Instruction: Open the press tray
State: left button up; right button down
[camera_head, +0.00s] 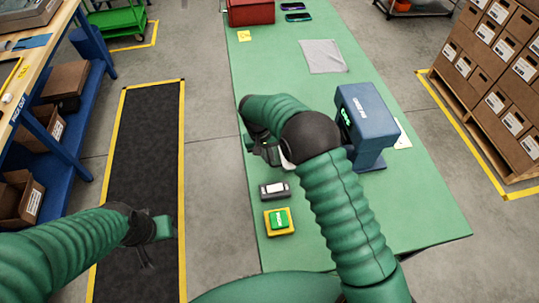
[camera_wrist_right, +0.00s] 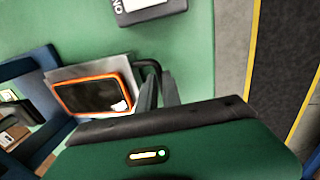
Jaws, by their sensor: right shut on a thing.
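The blue press (camera_head: 367,115) stands on the right side of the green table. Its silver tray (camera_wrist_right: 62,75) shows in the right wrist view, outside the blue press body (camera_wrist_right: 38,60). An orange-rimmed dark device (camera_wrist_right: 95,95) lies on it. The tray's black handle (camera_wrist_right: 152,66) is at the near end. My right gripper (camera_head: 268,152) is low over the table left of the press, shut on the handle; its fingers (camera_wrist_right: 158,92) partly hide it. In the head view my arm covers most of the tray. My left gripper (camera_head: 147,257) hangs over the dark floor mat, apart from the table; its jaw gap is unclear.
A small grey device (camera_head: 275,190) and a yellow box with a green button (camera_head: 279,221) sit near the table's left edge. A grey cloth (camera_head: 323,56), red box (camera_head: 250,12) and phones (camera_head: 297,12) lie farther back. Stacked cartons (camera_head: 495,75) stand at right.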

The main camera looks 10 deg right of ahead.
jog(key=c, duration=1.5)
grip_release()
jog(key=shift+r, duration=0.1)
jog(key=shift+r, duration=0.1)
jog(key=a+r, duration=0.1)
jog(key=r, duration=0.4)
jog(key=a+r, duration=0.1)
jog(key=r, duration=0.5)
jog(key=a+r+b, duration=0.1)
jog(key=r, duration=0.4)
jog(key=shift+w+r, duration=0.1)
jog(key=shift+r, duration=0.05)
